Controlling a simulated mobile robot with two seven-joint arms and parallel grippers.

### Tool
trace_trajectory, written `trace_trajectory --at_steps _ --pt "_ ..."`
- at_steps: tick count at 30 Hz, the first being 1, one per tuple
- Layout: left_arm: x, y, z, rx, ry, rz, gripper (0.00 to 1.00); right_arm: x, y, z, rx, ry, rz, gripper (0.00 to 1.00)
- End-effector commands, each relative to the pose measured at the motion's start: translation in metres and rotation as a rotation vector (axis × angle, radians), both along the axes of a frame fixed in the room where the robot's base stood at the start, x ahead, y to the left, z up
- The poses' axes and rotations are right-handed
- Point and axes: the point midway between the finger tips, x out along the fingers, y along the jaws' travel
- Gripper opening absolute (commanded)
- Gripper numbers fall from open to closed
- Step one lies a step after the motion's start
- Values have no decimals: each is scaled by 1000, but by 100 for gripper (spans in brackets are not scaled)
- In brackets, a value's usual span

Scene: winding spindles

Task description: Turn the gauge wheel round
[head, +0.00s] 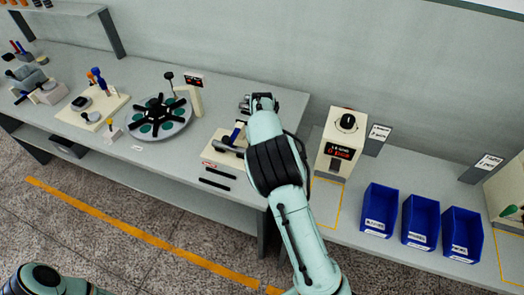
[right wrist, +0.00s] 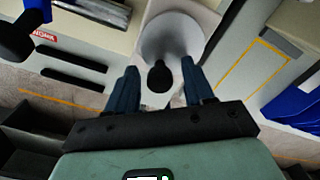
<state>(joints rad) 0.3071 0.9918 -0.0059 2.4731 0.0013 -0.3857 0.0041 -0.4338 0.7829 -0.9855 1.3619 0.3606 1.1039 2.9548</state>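In the right wrist view a pale grey round piece (right wrist: 170,35) with a black knob-like part (right wrist: 159,76) lies ahead of my right gripper (right wrist: 159,66); it may be the gauge wheel, but I cannot tell. The two dark blue fingers are spread on either side of the black part, with gaps visible. In the head view my right arm covers this spot, with the dark wrist end (head: 262,100) over the table's right end. My left gripper is out of view; only part of that arm shows at the lower left.
A blue-handled lever fixture (head: 237,134) stands just left of my right arm. Further left is a round plate (head: 140,131) with a black spoked hub. To the right are a dial box (head: 335,164) with a red display and blue bins (head: 379,208).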

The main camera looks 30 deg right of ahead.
Motion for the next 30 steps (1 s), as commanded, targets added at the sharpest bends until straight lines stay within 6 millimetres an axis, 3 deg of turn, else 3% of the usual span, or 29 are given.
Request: trace_trajectory --at_steps 7,21,30 --pt "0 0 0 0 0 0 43 1 0 14 -1 -5 1 52" --pt "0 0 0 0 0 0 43 1 0 111 -1 -4 0 52" --pt "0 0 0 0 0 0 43 0 0 134 -1 -1 0 52"
